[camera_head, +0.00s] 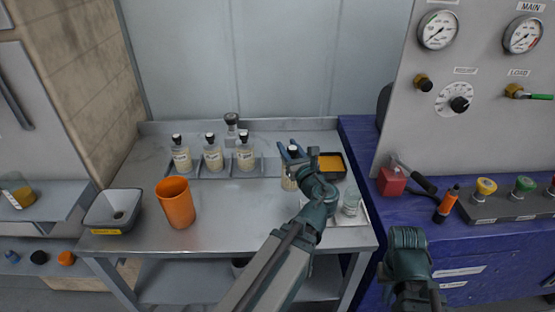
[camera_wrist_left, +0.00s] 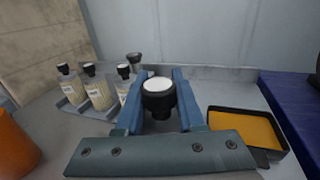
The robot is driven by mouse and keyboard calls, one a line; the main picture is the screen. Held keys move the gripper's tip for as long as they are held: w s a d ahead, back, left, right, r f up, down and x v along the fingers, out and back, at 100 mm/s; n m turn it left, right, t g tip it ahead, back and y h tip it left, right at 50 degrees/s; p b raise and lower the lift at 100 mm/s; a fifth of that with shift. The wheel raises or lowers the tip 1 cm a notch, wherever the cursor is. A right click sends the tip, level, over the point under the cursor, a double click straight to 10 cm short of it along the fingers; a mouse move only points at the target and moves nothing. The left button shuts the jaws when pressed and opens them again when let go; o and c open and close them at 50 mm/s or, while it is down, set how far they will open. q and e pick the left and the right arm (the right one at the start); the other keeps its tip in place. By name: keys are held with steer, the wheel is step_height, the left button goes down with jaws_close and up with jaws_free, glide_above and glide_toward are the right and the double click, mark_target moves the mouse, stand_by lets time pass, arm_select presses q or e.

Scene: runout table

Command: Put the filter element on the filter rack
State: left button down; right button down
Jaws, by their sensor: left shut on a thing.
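My left gripper (camera_head: 292,153) is shut on a bottle (camera_head: 289,182) with a pale label. In the left wrist view, its black cap with a white top (camera_wrist_left: 158,98) sits between the two blue fingers. The bottle is right of a grey rack (camera_head: 269,168) that holds several similar bottles (camera_head: 213,157); whether its base touches the table is unclear. I cannot tell for sure which thing is the filter element or the filter rack. A grey knobbed metal piece (camera_head: 232,126) stands behind the bottles. My right gripper (camera_head: 411,292) is low at the right, its fingers not clearly visible.
A black tray of orange content (camera_head: 331,164) is right of the left gripper. A small glass jar (camera_head: 351,204) stands in front of it.

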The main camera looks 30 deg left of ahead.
arm_select(q)
steer(key=w+a+f+b, duration=0.5)
steer(key=w+a, duration=0.6)
steer(key=shift+w, duration=0.15)
stand_by(0.3)
steer(key=shift+f, duration=0.1)
steer(key=c, duration=1)
jaws_free()
steer(key=shift+f, duration=0.1)
steer(key=o, duration=0.5)
